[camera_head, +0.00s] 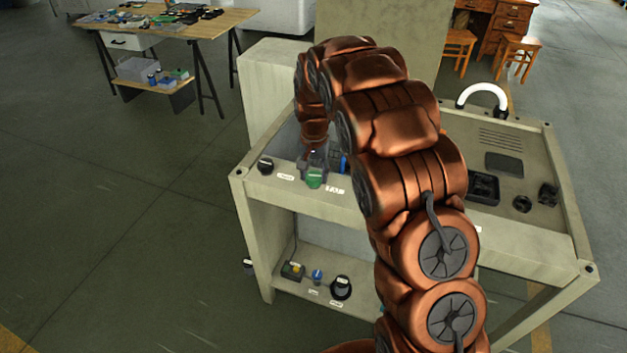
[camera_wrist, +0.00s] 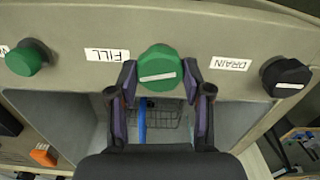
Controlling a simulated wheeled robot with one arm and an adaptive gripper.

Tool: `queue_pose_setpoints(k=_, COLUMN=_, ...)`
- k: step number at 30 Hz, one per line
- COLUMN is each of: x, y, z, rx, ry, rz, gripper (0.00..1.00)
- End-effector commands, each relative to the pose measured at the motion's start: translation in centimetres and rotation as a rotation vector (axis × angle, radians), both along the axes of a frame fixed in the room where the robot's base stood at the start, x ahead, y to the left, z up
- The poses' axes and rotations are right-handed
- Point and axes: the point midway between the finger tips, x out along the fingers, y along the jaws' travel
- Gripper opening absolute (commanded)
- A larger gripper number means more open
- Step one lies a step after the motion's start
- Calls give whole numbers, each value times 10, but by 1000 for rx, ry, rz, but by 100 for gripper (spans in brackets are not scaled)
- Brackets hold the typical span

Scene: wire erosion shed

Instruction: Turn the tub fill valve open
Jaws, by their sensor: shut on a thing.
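The tub fill valve is a green round knob (camera_wrist: 160,62) with a pale bar across its face. It sits on the bench's front panel beside the FILL label (camera_wrist: 107,55), which appears upside down in the wrist view. The bar lies nearly level, slightly tilted. My gripper (camera_wrist: 160,80) has one dark finger on each side of the knob and is shut on it. In the head view the green knob (camera_head: 315,178) shows below my gripper (camera_head: 314,160), whose fingers are hard to make out there.
A black knob (camera_wrist: 286,77) by the DRAIN label (camera_wrist: 230,64) and another green knob (camera_wrist: 26,58) flank the valve. The bench (camera_head: 520,245) has a white curved spout (camera_head: 482,90) on top and small controls on its lower shelf. Open floor lies left.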

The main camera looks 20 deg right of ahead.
Motion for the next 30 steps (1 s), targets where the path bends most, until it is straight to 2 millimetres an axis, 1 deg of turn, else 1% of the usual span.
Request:
queue_pose_setpoints(k=1, x=2, y=1, z=-6, rx=1, ry=-6, rz=43, gripper=14)
queue_pose_setpoints(k=2, x=2, y=1, z=-7, rx=2, ry=-5, rz=72, gripper=14)
queue_pose_setpoints(k=30, x=2, y=1, z=-1, rx=-1, ry=-6, rz=960, gripper=14)
